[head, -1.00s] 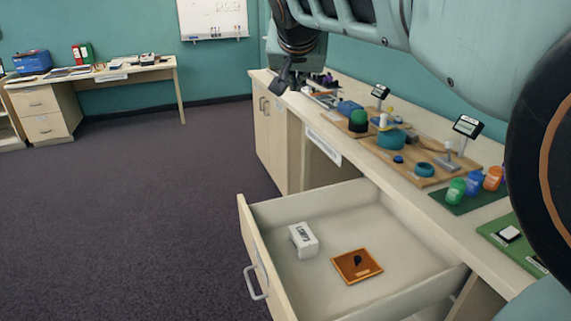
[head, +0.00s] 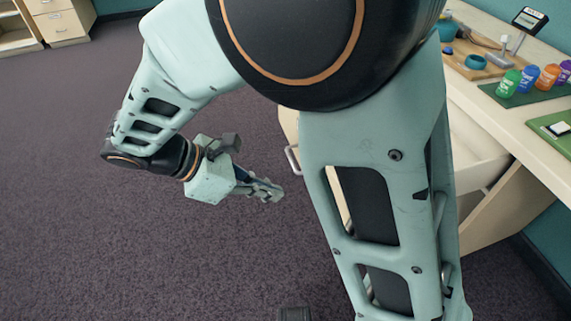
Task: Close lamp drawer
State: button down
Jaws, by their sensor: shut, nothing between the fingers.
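The lamp drawer (head: 478,158) stands pulled out from under the long counter. My own arm hides most of it, including its contents. Its front panel shows only as a pale strip (head: 289,122), with a grey bar handle (head: 292,158) on its outer face. My gripper (head: 277,191) is shut and empty. It is over the dark carpet, in front of the drawer front, just left of and below the handle in the picture, and looks apart from it.
The counter (head: 490,110) runs along the right, with several coloured jars on a green mat (head: 530,92), a wooden board (head: 470,68) and a small display (head: 530,19). Beige drawers (head: 62,22) stand far at the upper left. The carpet (head: 90,230) at left is clear.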

jog(key=d+r+b+x, duration=0.2)
jog(key=b+x, duration=0.1)
jog(key=x, duration=0.8)
jog(key=shift+w+d+f, duration=0.2)
jog(key=shift+w+f, duration=0.05)
jog(key=shift+w, duration=0.2)
